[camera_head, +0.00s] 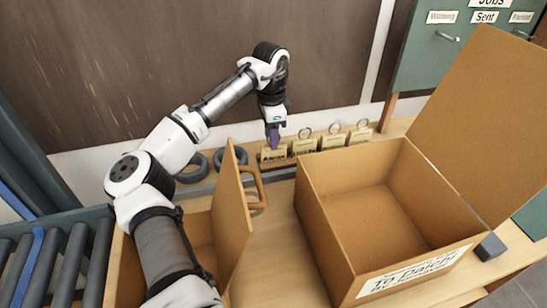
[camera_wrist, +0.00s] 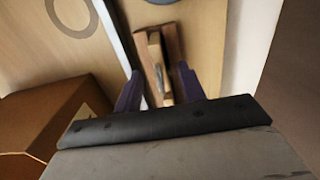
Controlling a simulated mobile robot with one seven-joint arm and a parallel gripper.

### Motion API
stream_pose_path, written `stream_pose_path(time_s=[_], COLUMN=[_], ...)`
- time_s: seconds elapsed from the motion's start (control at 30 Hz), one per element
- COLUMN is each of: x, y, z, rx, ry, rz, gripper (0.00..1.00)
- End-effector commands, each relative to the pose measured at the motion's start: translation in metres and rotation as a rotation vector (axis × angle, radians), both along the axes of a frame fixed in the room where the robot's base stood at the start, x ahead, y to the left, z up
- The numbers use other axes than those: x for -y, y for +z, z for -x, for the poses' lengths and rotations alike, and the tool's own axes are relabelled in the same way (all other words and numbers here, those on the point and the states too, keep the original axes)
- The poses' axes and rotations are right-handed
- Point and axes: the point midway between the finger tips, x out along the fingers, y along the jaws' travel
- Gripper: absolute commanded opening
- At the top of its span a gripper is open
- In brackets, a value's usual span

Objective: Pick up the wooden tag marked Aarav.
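Several light wooden tags stand in a row at the back of the table in the head view, some with rings on top. Their lettering is too small to read, so I cannot tell which says Aarav. My gripper (camera_head: 272,138) points down at the leftmost tag (camera_head: 273,155), just above or around its upper edge. In the wrist view my gripper (camera_wrist: 158,88) has its two purple fingers apart. A narrow light wooden piece (camera_wrist: 156,62), likely this tag seen edge-on, lies between them in a brown wooden holder (camera_wrist: 172,45). Gaps show beside it.
A large open cardboard box (camera_head: 372,210) with a written label stands right of centre. Another open box (camera_head: 233,215) with a raised flap is nearer my arm. Dark rings (camera_head: 192,168) lie behind it. A green cabinet (camera_head: 430,60) stands at the back right, and a roller conveyor (camera_head: 55,260) at left.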

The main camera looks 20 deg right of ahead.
Motion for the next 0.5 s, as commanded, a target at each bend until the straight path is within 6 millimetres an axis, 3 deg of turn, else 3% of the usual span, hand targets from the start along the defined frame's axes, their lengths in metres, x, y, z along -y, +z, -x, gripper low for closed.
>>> stream_pose_path(time_s=[0.03, 0.23, 0.5], x=[0.000, 0.000, 0.001], y=[-0.012, -0.035, -0.038], z=[0.000, 0.001, 0.001], rx=[0.001, 0.001, 0.000], ry=[0.000, 0.000, 0.000], rz=[-0.002, -0.002, 0.000], gripper=[0.40, 0.40, 0.40])
